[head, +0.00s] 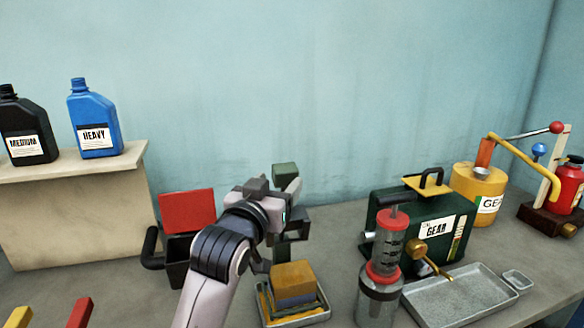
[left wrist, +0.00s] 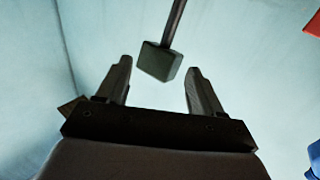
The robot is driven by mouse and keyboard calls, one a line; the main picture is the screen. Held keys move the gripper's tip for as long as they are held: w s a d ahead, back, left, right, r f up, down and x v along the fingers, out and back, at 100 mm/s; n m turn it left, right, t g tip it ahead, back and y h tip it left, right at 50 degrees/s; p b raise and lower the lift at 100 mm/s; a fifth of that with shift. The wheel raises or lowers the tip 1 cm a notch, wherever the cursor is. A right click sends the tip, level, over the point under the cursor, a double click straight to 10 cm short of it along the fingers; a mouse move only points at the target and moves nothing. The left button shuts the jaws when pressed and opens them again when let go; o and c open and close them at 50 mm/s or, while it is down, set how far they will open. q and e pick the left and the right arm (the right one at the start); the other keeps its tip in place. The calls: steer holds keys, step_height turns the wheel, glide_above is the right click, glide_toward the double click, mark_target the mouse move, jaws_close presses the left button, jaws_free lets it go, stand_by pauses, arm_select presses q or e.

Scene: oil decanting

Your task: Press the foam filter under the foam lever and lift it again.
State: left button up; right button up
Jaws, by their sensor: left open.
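The foam filter (head: 295,283), a yellow-brown block, sits in a small tray (head: 297,317) at the lower middle of the head view. A dark green block, which looks like the foam lever's handle (head: 284,172), stands above and behind it. In the left wrist view the green handle (left wrist: 158,61) is on a grey rod. My left gripper (head: 286,198) is beside the handle, above the foam. Its fingers (left wrist: 159,68) are open, with the handle between or just beyond their tips; I see no grip. My arm hides much of the lever. My right gripper is out of view.
A dark bin with a red lid (head: 187,208) stands left of the tray. A glass cylinder with a red collar (head: 382,270), a green gear-oil can (head: 420,225) and a metal tray (head: 460,298) stand to the right. Bottles (head: 95,120) stand on a raised shelf at left.

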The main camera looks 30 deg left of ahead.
mark_target(281, 179)
arm_select(q)
steer(key=shift+w+a+r, duration=0.1)
steer(key=shift+w, duration=0.2)
steer(key=p+x, duration=0.1)
steer(key=x, duration=0.3)
steer(key=shift+x, duration=0.95)
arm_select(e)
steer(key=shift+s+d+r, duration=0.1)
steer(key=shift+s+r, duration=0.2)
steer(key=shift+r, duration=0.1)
